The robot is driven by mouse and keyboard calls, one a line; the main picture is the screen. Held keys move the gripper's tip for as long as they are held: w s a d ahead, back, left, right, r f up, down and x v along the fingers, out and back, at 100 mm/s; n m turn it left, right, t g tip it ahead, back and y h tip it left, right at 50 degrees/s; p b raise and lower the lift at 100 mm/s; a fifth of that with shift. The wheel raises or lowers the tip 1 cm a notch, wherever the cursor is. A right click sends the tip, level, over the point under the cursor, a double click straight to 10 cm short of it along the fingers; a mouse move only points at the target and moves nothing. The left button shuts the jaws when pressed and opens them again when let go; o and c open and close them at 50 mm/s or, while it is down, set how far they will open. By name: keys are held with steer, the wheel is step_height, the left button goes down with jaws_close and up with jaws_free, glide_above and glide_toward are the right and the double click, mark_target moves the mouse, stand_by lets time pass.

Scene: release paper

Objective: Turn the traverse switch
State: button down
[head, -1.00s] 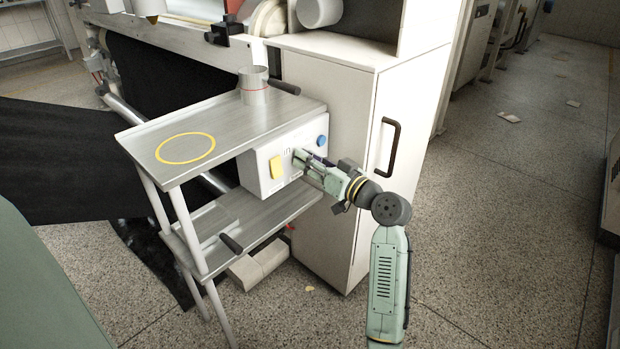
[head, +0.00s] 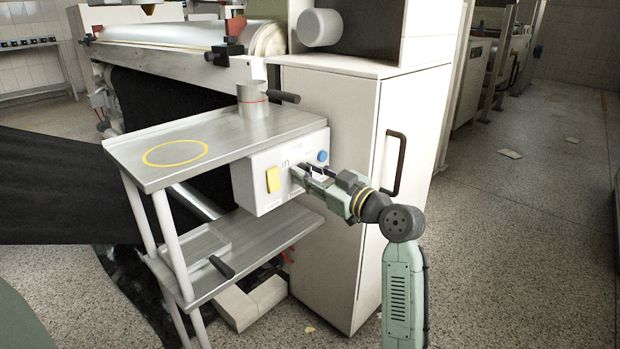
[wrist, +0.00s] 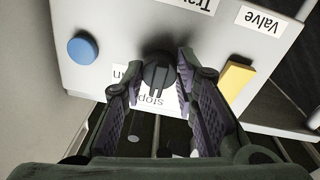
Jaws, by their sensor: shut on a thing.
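The traverse switch is a round black knob (wrist: 158,73) on the front of a white control box (head: 250,190), below an upside-down label that starts "Tra" in the wrist view. Its ridge points down toward the "stop" label (wrist: 155,101). Another partly covered label (wrist: 121,71) sits left of the knob. My gripper (head: 298,176) reaches the box from the right in the head view and hides the knob there. In the wrist view its two fingers (wrist: 160,84) are shut on the knob, one at each side.
A blue button (wrist: 82,48) and a yellow switch (wrist: 235,80) flank the knob on the panel. A steel shelf (head: 225,135) with a metal cup (head: 252,103) juts out above the box. A white cabinet (head: 345,215) with a black handle (head: 394,163) stands beside my arm.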

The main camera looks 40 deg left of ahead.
steer(key=c, duration=1.3)
jaws_free()
steer(key=shift+d, duration=0.1)
steer(key=d, duration=0.4)
steer(key=s+d, duration=0.1)
steer(key=d, duration=0.6)
steer(key=shift+s+d+f, duration=0.25)
steer(key=shift+d, duration=0.15)
steer(key=shift+a, duration=0.1)
